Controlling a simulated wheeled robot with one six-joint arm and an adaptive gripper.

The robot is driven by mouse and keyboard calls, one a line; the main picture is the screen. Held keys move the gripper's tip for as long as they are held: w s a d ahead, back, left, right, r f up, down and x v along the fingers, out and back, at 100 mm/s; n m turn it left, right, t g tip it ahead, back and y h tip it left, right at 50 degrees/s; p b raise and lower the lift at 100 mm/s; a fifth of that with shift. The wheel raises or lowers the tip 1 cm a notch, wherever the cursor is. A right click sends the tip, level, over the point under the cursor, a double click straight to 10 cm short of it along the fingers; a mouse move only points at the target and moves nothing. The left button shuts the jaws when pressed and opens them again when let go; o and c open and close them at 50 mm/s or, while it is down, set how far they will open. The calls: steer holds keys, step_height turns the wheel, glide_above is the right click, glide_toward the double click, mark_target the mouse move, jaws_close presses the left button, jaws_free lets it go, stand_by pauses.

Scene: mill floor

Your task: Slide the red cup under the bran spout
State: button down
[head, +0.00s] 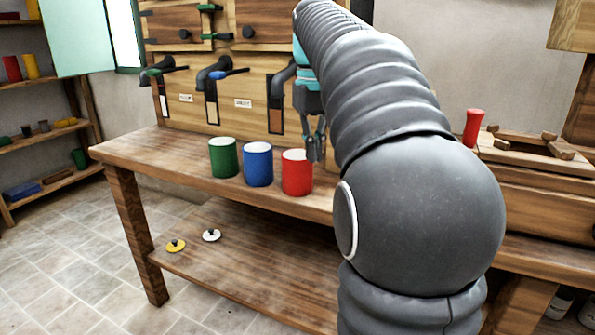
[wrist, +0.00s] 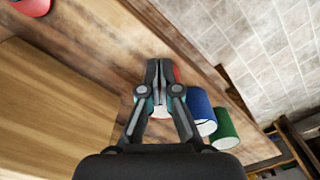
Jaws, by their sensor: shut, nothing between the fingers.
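The red cup (head: 297,175) stands upright on the bench at the right end of a row of three cups. My gripper (head: 316,158) is shut and empty, pointing down just right of the red cup; I cannot tell whether it touches. In the wrist view the shut fingers (wrist: 158,66) hide most of the red cup (wrist: 177,74). Three spouts stick out of the wooden panel: a left one (head: 163,70), a middle one with a blue lever (head: 214,73) and a right one (head: 284,74) partly behind my arm. The small labels are too blurred to read, so I cannot tell which is bran.
A blue cup (head: 258,164) and a green cup (head: 223,157) stand left of the red cup, and also show in the wrist view (wrist: 201,110). A red tapered object (head: 473,127) stands at the right by a wooden frame. The bench (head: 135,149) is clear left of the green cup.

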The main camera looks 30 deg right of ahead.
mark_target(311, 191)
steer(key=shift+w+d+f+b, duration=0.1)
steer(key=shift+w+f+b, duration=0.15)
steer(key=shift+w+f, duration=0.9)
steer(key=shift+w+d+f+b, duration=0.1)
steer(key=shift+w+f+b, duration=0.1)
steer(key=shift+f, duration=1.85)
steer(key=shift+w+f+b, duration=0.25)
steer(key=shift+w+f, duration=0.35)
steer(key=shift+f, duration=1)
